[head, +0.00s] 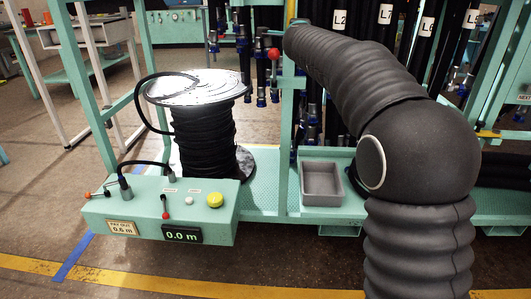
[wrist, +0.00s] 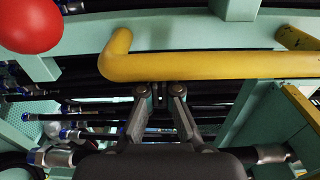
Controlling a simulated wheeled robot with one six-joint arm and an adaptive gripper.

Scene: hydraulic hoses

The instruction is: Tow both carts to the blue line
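A blue line (head: 72,258) runs along the floor at the lower left of the head view, crossing a yellow line. A teal frame (head: 283,130) with hanging labelled hoses stands ahead; I cannot tell whether it is one of the carts. In the wrist view a yellow handle bar (wrist: 215,67) lies across a teal beam. My gripper (wrist: 159,92) is at the lower edge of this bar, its two fingers apart with a gap between them. Whether the fingertips touch the bar is unclear. In the head view my dark arm hides the gripper and much of the right side.
A hose reel (head: 203,135) stands on the teal deck behind a control box (head: 165,212) reading 0.0 m. A grey bin (head: 321,184) sits on the deck. A red knob (wrist: 30,22) is close at the upper left of the wrist view. Floor (head: 25,190) is clear at left.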

